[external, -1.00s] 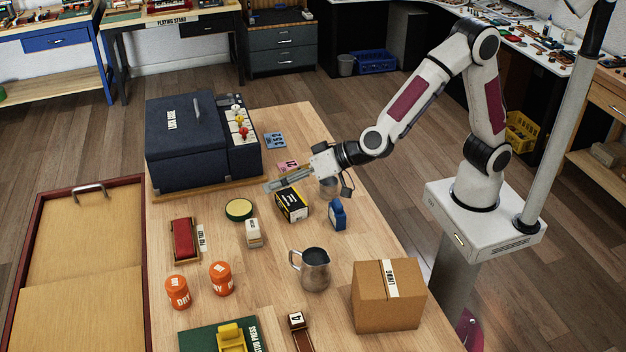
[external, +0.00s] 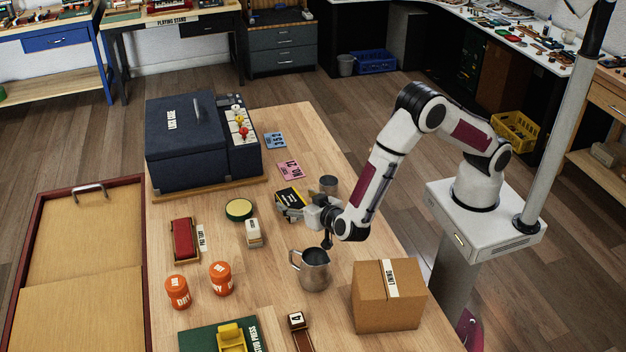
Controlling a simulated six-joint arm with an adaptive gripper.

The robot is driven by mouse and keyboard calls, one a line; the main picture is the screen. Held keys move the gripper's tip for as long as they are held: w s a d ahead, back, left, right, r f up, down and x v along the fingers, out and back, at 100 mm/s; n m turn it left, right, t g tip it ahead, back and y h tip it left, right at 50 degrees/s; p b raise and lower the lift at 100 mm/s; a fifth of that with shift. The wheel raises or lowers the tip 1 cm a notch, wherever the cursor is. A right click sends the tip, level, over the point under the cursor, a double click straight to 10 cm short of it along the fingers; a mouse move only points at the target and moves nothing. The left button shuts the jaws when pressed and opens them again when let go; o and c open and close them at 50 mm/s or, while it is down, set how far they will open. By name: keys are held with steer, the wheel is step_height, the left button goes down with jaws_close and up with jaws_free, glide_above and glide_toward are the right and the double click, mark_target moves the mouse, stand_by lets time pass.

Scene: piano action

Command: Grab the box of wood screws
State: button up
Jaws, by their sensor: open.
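A black box with yellow edges and a pale label (external: 289,196), which looks like the box of wood screws, sits on the wooden table near its middle. Its lettering is too small to read. My gripper (external: 289,211) is open and low over the table at the box's near side, its fingers pointing left. The fingers overlap the lower part of the box in this view. I cannot tell whether they touch it or straddle it.
A metal cup (external: 328,184) stands right behind my gripper, and a metal pitcher (external: 313,270) in front of it. A small pale block (external: 253,233) and green round tin (external: 239,209) lie left. A cardboard box (external: 388,295) stands at front right.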

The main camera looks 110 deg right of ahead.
mark_target(292, 200)
steer(key=shift+s+a+f+m+g+h, duration=0.1)
steer(key=shift+s+f+m+g+h, duration=0.15)
steer(key=shift+s+f, duration=0.35)
steer(key=shift+s+a+f+m+g+h, duration=0.15)
steer(key=shift+s+f+g+h, duration=0.15)
steer(key=shift+s+f, duration=0.3)
steer(key=shift+d, duration=0.15)
steer(key=shift+x, duration=1.2)
steer(key=shift+f, duration=0.1)
steer(key=shift+w+d+f, duration=0.25)
steer(key=shift+d, duration=0.3)
steer(key=shift+w+d+f, duration=0.25)
steer(key=shift+d+f, duration=0.05)
steer(key=shift+d, duration=0.25)
steer(key=shift+w+d+f, duration=0.2)
steer(key=shift+d+f, duration=0.05)
steer(key=shift+d, duration=0.25)
steer(key=shift+w+d+f, duration=0.15)
steer(key=shift+d, duration=0.5)
